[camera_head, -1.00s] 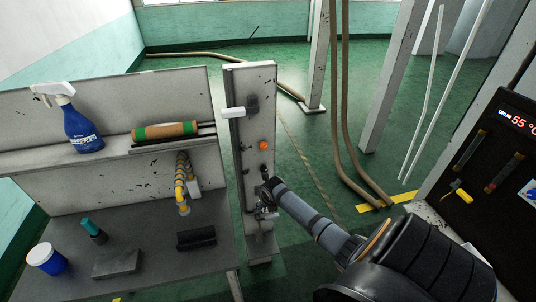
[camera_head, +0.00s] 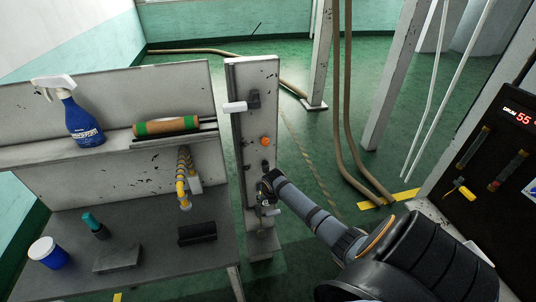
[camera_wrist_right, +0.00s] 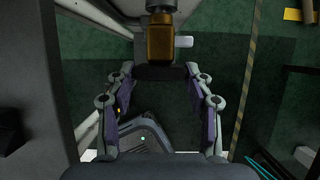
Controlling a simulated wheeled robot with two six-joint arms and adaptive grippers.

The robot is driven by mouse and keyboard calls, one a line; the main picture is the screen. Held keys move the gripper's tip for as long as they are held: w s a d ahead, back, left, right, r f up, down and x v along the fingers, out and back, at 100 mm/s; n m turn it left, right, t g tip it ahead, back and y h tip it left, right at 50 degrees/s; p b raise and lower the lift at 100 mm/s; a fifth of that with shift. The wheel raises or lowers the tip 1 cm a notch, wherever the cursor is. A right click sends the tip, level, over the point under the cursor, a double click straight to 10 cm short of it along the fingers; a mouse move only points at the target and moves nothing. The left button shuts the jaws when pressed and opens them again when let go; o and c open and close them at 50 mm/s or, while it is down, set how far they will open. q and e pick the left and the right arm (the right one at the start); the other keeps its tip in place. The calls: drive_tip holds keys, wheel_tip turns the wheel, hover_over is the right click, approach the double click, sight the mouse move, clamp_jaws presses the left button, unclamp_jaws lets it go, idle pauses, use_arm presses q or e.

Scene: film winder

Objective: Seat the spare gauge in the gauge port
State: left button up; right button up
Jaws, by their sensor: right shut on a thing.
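My right gripper (camera_head: 268,202) is at the front of the upright grey panel (camera_head: 257,105), below its orange knob (camera_head: 265,142). A brass fitting (camera_wrist_right: 159,44) stands at the block's far side, running up to a dark round part at the top edge. I cannot tell whether the fitting belongs to the gauge or the port, or whether they are joined. The gauge face is hidden. My left gripper is out of view.
A black control panel (camera_head: 500,150) stands right.

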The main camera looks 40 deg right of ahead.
idle(0.4)
drive_tip(key=shift+w+d, duration=0.1)
drive_tip(key=shift+w, duration=0.1)
drive_tip(key=o, duration=1.3)
drive_tip(key=v, duration=1.2)
